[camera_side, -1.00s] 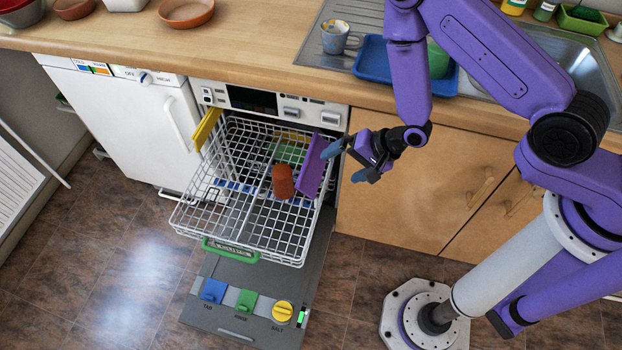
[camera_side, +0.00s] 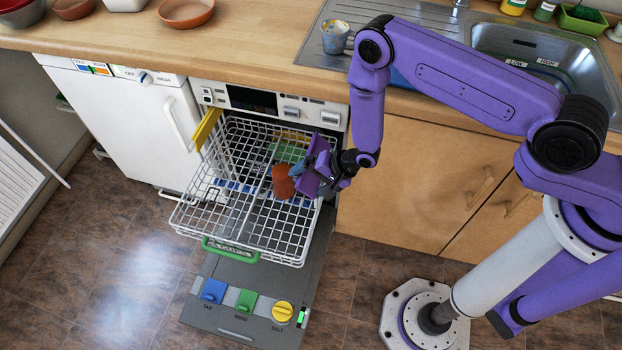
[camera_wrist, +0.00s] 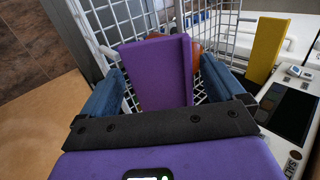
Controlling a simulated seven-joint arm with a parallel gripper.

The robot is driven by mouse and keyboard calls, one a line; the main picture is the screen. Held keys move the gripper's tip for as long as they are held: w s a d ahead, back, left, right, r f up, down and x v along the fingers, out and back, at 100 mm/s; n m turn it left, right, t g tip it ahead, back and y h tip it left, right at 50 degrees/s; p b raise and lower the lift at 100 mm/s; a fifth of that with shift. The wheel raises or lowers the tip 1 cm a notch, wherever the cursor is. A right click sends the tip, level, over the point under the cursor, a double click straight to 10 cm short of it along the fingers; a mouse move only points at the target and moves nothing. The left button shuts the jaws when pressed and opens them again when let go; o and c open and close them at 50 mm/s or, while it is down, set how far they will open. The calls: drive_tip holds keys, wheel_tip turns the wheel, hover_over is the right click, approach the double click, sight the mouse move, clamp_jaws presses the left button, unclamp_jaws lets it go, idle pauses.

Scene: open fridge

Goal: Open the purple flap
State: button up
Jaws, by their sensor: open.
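The purple flap (camera_side: 307,178) stands tilted at the right side of the pulled-out white wire rack (camera_side: 205,205). It fills the middle of the wrist view (camera_wrist: 157,72). My gripper (camera_side: 318,172) is at the flap from the right. In the wrist view its two blue fingers (camera_wrist: 162,90) are apart, one on each side of the flap's near part. I cannot tell whether either finger touches it. A red-brown cup (camera_side: 283,182) is in the rack just left of the flap, partly hidden behind it in the wrist view.
A yellow flap (camera_side: 207,129) stands at the rack's left side. The open dishwasher door (camera_side: 235,310) lies below with blue, green and yellow fittings. The wooden counter edge (camera_side: 250,72) runs above. The floor to the left is clear.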

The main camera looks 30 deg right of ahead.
drive_tip(key=shift+a+f, duration=0.1)
drive_tip(key=shift+f, duration=0.05)
drive_tip(key=c, duration=1)
drive_tip(key=shift+s+d+t+y, duration=0.2)
drive_tip(key=shift+d+t+y, duration=0.05)
drive_tip(key=shift+t+y, duration=0.25)
drive_tip(key=shift+s+d+t+y, duration=0.2)
drive_tip(key=shift+t+y, duration=0.3)
drive_tip(key=shift+s+d+t+y, duration=0.15)
drive_tip(key=shift+t+y, duration=0.4)
drive_tip(key=shift+s+d+t+y, duration=0.1)
drive_tip(key=shift+s+t+y, duration=0.05)
drive_tip(key=shift+t+y, duration=0.4)
drive_tip(key=shift+r, duration=0.2)
